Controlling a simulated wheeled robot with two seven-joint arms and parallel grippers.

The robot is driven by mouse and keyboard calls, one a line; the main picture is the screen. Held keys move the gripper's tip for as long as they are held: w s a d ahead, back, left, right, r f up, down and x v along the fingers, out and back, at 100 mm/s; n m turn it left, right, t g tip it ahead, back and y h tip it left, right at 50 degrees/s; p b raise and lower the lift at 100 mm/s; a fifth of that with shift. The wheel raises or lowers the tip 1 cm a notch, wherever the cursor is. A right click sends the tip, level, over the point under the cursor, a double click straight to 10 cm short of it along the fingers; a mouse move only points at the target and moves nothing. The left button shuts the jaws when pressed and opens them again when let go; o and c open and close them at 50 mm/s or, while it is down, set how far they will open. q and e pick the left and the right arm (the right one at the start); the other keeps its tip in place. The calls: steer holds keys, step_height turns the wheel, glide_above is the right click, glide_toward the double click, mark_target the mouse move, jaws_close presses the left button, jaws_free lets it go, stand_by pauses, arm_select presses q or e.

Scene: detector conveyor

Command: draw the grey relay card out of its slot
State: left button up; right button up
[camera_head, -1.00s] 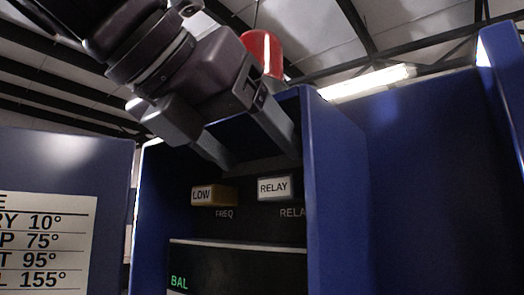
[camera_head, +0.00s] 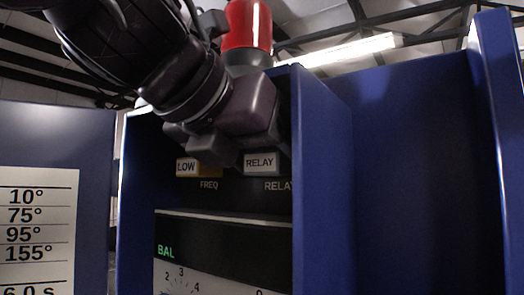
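The grey relay card (camera_head: 261,163) shows its front with a white RELAY label, seated in the upper part of the blue cabinet above the printed word RELAY. My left gripper (camera_head: 238,152) comes down from the upper left, its front end close above the card and between it and the LOW card. The gripper body hides its fingertips and the top of the card. I cannot tell whether the fingers touch the card or how far apart they are. My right gripper is not in view.
The yellow LOW card (camera_head: 207,170) sits just left of the relay card. A dark panel marked BAL (camera_head: 220,240) lies below. The cabinet's blue right wall (camera_head: 322,190) stands close beside the card. A red lamp (camera_head: 247,25) rises behind, and a white chart (camera_head: 35,230) is at left.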

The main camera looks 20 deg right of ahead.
arm_select(q)
steer(key=shift+d, duration=0.15)
steer(key=c, duration=0.9)
steer(key=shift+s+a+b, duration=0.3)
steer(key=shift+s+a, duration=0.3)
steer(key=shift+a, duration=0.25)
steer(key=shift+s+a+b, duration=0.25)
steer(key=shift+s+a, duration=0.35)
steer(key=shift+a, duration=0.25)
steer(key=s+a, duration=0.2)
steer(key=a, duration=0.1)
steer(key=shift+s+b, duration=0.2)
steer(key=shift+b, duration=0.1)
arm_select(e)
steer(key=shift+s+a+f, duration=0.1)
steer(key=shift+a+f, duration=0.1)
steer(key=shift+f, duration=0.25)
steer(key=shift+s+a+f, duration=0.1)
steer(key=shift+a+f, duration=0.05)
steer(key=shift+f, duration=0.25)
